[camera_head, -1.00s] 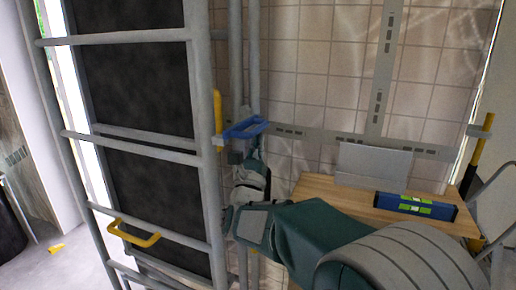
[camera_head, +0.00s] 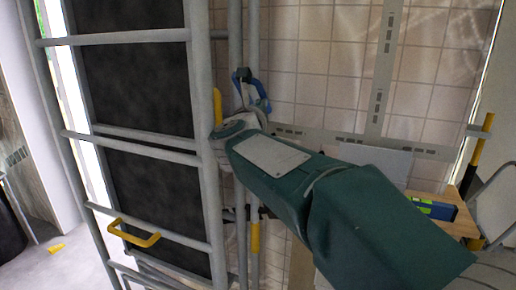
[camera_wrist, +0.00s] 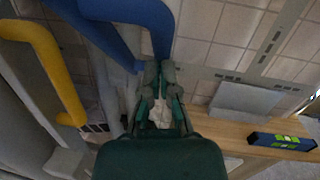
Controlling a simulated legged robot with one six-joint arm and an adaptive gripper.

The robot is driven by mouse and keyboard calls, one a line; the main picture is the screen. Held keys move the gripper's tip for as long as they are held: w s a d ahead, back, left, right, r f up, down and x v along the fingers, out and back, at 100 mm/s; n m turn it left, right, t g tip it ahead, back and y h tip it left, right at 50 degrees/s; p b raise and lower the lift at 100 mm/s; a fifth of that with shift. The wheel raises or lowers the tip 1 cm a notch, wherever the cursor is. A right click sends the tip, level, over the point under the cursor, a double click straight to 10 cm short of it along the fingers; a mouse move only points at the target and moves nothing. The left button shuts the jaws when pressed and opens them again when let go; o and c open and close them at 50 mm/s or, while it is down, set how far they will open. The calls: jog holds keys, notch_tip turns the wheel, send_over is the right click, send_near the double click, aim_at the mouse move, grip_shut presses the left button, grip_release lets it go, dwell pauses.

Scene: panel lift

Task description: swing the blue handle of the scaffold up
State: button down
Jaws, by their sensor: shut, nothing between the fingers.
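The blue handle (camera_head: 261,90) is on the scaffold (camera_head: 200,130), beside an upright grey pole. It stands raised and steeply tilted in the head view, above my wrist. In the wrist view the blue handle (camera_wrist: 130,12) is large and close, across the top. My gripper (camera_wrist: 160,72) is shut and empty, with its fingertips close to the lower end of the blue handle's right side. I cannot tell whether they touch. In the head view my arm hides most of the gripper.
A yellow handle (camera_head: 134,236) sits low on the scaffold; a yellow bar (camera_wrist: 45,55) is left of the gripper in the wrist view. A wooden table (camera_wrist: 225,135) with a blue level (camera_wrist: 281,141) and a grey panel (camera_wrist: 245,102) is to the right.

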jog(key=w+r, duration=0.1)
jog(key=w+d+r, duration=0.1)
jog(key=w+r, duration=0.2)
jog(key=shift+w+d, duration=0.1)
jog(key=shift+d, duration=0.2)
jog(key=shift+w+d+r, duration=0.2)
jog(key=shift+w, duration=0.3)
jog(key=shift+w+d+r, duration=0.2)
jog(key=shift+w+r, duration=0.05)
jog(key=shift+w, duration=0.25)
jog(key=shift+w+d+r, duration=0.2)
jog(key=shift+w, duration=0.3)
jog(key=shift+r, duration=0.1)
jog(key=shift+r, duration=0.1)
jog(key=shift+s+d, duration=0.1)
jog(key=shift+d, duration=0.05)
